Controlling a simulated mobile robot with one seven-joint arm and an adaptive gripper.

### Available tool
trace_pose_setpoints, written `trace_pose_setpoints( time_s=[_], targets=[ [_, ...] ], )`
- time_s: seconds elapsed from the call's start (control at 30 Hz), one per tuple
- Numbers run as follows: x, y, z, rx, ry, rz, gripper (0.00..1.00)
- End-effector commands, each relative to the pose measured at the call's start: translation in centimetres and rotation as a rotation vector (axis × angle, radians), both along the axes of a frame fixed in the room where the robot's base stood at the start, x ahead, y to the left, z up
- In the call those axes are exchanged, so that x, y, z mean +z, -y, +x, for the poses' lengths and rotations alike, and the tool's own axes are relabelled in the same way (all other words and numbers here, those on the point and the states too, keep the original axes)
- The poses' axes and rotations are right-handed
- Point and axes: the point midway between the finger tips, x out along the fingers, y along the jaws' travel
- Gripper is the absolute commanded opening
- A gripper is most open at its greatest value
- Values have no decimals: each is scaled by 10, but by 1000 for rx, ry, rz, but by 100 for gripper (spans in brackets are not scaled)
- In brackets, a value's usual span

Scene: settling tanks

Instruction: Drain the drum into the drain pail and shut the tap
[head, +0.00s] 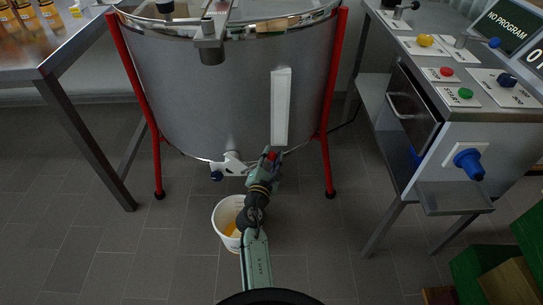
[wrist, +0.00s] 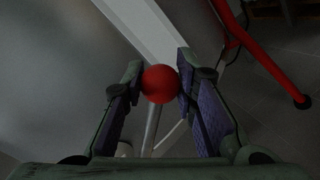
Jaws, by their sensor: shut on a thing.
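The steel drum (head: 215,100) stands on red legs, with a pale vertical strip (head: 281,105) on its front. The tap (head: 232,164) is at its lower front, with a small blue knob (head: 216,176) on its left. My gripper (head: 270,156) is at the right of the tap, shut on a red ball knob (wrist: 160,84) on a metal rod. In the wrist view the knob sits between both finger pads of my gripper (wrist: 159,82). The white drain pail (head: 221,211) stands on the floor below, partly hidden by my arm, with amber liquid inside. I cannot make out a stream.
A steel table (head: 55,45) with amber jars (head: 49,13) is on the left. Green and brown crates (head: 490,270) are at the lower right. The tiled floor around the pail is clear.

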Motion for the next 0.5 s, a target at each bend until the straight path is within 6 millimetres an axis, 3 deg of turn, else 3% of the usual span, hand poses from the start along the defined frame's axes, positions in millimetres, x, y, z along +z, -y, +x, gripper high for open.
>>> trace_pose_setpoints(
  time_s=[0.27,0.5],
  targets=[
    [8,-5,1,2,3,-55,0],
    [22,-20,1,2,4,-210,0]
  ],
)
